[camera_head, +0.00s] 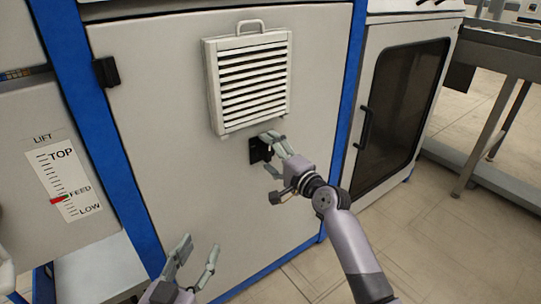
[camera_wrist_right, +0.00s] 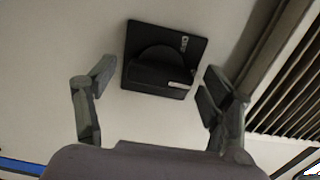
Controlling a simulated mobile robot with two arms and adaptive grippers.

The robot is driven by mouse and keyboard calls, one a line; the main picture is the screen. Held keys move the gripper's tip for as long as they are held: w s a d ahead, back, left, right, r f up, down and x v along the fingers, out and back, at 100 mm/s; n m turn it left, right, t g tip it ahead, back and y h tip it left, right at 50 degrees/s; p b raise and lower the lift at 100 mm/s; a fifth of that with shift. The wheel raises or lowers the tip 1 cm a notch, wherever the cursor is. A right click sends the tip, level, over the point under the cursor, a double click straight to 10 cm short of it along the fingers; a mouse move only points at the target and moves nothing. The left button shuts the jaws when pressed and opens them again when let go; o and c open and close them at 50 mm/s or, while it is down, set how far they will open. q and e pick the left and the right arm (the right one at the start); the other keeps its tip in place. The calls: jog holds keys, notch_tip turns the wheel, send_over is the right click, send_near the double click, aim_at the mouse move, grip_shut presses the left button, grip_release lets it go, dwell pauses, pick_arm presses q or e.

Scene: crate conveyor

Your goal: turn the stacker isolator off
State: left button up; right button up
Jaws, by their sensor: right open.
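The stacker isolator (camera_head: 255,152) is a small black switch plate on the pale cabinet door, just below the louvred vent. In the right wrist view the isolator (camera_wrist_right: 141,38) shows a black knob (camera_wrist_right: 150,76) with a white mark near its right end and small pale lettering on the plate. I cannot read the lettering. My right gripper (camera_head: 270,152) is at the isolator and partly covers it. In the wrist view this gripper (camera_wrist_right: 157,82) is open, one finger on each side of the knob, with gaps visible. My left gripper (camera_head: 195,258) is open and empty, low in front of the cabinet.
The louvred vent (camera_head: 250,80) with a top handle sticks out just above the isolator. Blue frame posts (camera_head: 115,160) border the door. A lift scale (camera_head: 65,185) is at left, its red pointer near FEED. A dark-windowed cabinet (camera_head: 405,100) stands right; floor is clear.

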jog(key=c, duration=1.2)
jog(key=shift+o, duration=0.2)
